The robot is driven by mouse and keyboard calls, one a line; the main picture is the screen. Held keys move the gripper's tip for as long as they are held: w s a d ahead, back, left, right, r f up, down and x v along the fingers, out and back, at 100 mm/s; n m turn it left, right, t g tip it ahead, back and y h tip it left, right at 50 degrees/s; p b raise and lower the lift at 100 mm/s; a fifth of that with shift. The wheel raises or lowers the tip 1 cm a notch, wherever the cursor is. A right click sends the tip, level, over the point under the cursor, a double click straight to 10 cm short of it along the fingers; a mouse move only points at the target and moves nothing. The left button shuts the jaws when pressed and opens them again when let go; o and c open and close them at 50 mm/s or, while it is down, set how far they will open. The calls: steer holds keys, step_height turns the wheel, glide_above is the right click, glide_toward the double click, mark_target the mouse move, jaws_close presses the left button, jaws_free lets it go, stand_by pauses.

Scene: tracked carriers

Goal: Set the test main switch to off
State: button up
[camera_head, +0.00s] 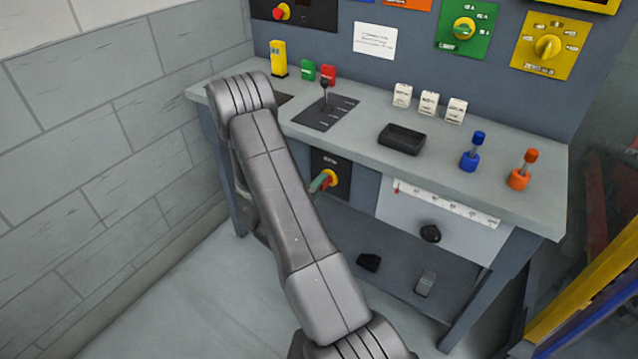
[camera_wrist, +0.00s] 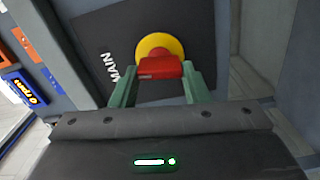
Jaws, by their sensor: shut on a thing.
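The main switch is a red handle (camera_wrist: 160,68) on a round yellow disc (camera_wrist: 153,47), set on a black plate marked MAIN (camera_wrist: 112,66). In the wrist view the handle lies nearly level across the picture. My gripper (camera_wrist: 158,83) has its green fingers on both sides of the handle and is shut on it. In the head view the yellow disc (camera_head: 331,178) shows under the bench top, with my gripper (camera_head: 319,182) at it. My arm comes close past its left side there. The switch's position marks cannot be read.
The bench top (camera_head: 360,115) overhangs the switch and carries a black tray (camera_head: 402,139), a lever plate (camera_head: 325,113) and blue and orange levers. A white panel with a black knob (camera_head: 430,233) is to the right. A lower shelf (camera_head: 400,290) holds small objects. A block wall stands left.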

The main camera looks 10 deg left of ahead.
steer(key=shift+n, duration=0.6)
steer(key=shift+f+p, duration=0.1)
steer(key=shift+p, duration=0.2)
steer(key=o, duration=1)
steer(key=v, duration=1.4)
steer(key=shift+w, duration=0.1)
steer(key=shift+w, duration=0.1)
